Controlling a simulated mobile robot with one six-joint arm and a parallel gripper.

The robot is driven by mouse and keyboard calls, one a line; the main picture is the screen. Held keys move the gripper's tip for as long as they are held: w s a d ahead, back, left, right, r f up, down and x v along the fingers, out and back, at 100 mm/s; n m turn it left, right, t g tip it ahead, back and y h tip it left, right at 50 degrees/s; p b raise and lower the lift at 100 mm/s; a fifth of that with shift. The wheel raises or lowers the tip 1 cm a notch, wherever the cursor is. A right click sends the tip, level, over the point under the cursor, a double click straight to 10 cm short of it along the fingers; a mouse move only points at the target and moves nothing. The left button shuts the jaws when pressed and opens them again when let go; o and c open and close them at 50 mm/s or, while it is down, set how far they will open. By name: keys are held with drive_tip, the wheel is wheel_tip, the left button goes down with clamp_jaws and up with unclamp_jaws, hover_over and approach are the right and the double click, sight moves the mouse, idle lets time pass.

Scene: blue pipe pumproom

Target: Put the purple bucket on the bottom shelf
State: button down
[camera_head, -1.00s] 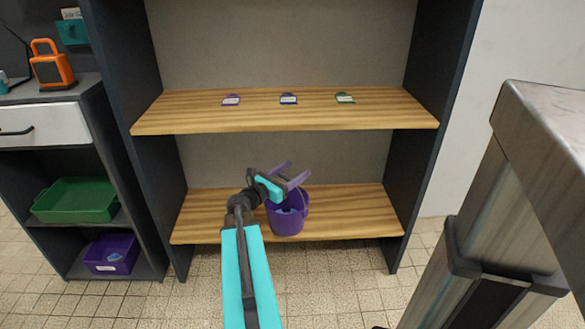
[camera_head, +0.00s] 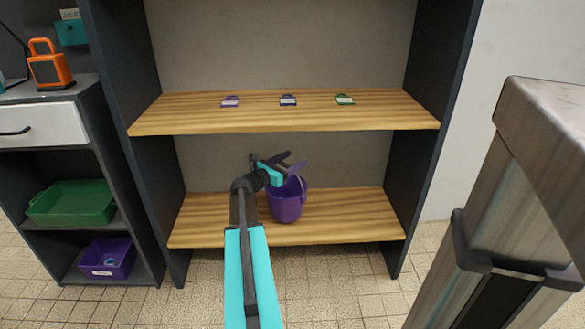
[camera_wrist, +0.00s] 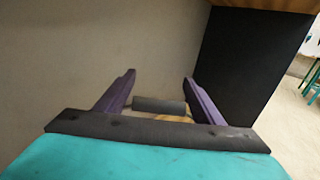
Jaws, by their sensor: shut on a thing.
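The purple bucket (camera_head: 287,205) is at the bottom shelf (camera_head: 345,230), near its middle, and looks upright. I cannot tell whether its base rests on the boards or hangs just above them. My gripper (camera_head: 293,162) is over the bucket, under the upper shelf, shut on the bucket. In the wrist view my two purple fingers (camera_wrist: 160,92) stand apart with a dark grey bar (camera_wrist: 158,105) between them, which looks like the bucket's handle grip. The bucket's body is mostly hidden there.
The upper shelf (camera_head: 190,120) carries a purple, a dark blue and a green tag. Dark side panels flank the shelves. A side unit at left holds a green tray (camera_head: 72,203) and a purple bin (camera_head: 107,257). The bottom shelf is clear beside the bucket.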

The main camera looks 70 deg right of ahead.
drive_tip(key=shift+w+d, duration=0.2)
drive_tip(key=shift+d, duration=0.3)
drive_tip(key=shift+w+d+f+b, duration=0.1)
drive_tip(key=shift+d+f+b, duration=0.1)
drive_tip(key=shift+f+b, duration=0.55)
drive_tip(key=shift+d+f+b, duration=0.2)
drive_tip(key=shift+f+b, duration=0.15)
drive_tip(key=shift+f, duration=0.75)
drive_tip(key=c, duration=0.5)
unclamp_jaws()
